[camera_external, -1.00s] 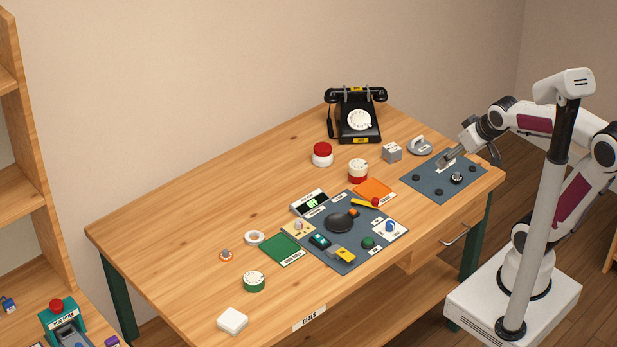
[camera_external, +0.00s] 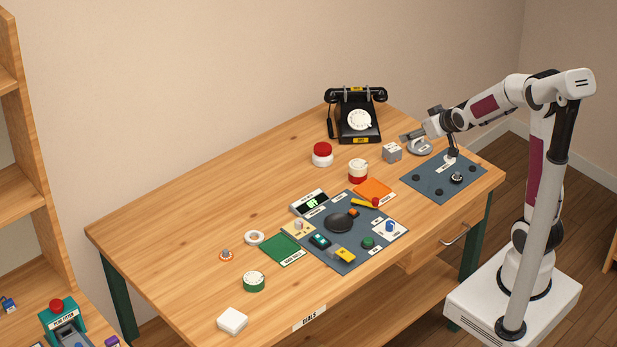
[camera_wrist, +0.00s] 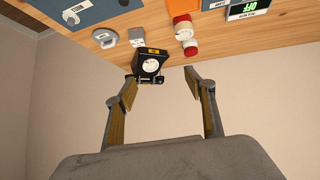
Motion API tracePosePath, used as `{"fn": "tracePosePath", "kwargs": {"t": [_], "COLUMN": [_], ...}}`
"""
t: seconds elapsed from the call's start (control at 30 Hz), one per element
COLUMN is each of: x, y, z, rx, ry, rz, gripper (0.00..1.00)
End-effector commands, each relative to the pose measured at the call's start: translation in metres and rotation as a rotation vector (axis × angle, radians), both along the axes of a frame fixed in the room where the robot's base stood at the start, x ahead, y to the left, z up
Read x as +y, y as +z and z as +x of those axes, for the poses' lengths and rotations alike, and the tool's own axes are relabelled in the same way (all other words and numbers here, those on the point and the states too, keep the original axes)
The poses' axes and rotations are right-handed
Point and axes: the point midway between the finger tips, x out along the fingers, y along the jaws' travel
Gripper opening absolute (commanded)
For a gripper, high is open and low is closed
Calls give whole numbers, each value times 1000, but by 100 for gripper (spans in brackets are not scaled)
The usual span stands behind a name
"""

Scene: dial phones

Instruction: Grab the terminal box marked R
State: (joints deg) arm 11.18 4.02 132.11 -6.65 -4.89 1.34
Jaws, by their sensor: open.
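A small grey box (camera_external: 392,152) stands on the back right of the table, left of a grey disc with a handle. It is the likeliest terminal box, but I cannot read an R on it. It also shows in the wrist view (camera_wrist: 153,43), beyond my fingers. A white box (camera_external: 232,320) lies at the table's front left, with no readable mark. My gripper (camera_external: 404,137) is in the air near the grey box, apart from it. In the wrist view my gripper (camera_wrist: 160,80) has its two fingers spread with nothing between them.
A black dial phone (camera_external: 358,118) stands behind the grey box. The grey handled disc (camera_external: 420,147), a red-and-white pot (camera_external: 358,171) and a dark panel (camera_external: 445,190) with knobs are close by.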

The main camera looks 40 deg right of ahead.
Motion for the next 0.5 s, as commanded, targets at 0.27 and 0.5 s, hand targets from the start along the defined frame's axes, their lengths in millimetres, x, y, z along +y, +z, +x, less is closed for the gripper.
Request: {"fn": "tracePosePath", "kwargs": {"t": [0.27, 0.5], "x": [-23, -42], "y": [-34, -65], "z": [40, 68], "rx": [-63, -121], "ry": [-10, -15], "rz": [-6, -8], "gripper": [54, 54]}}
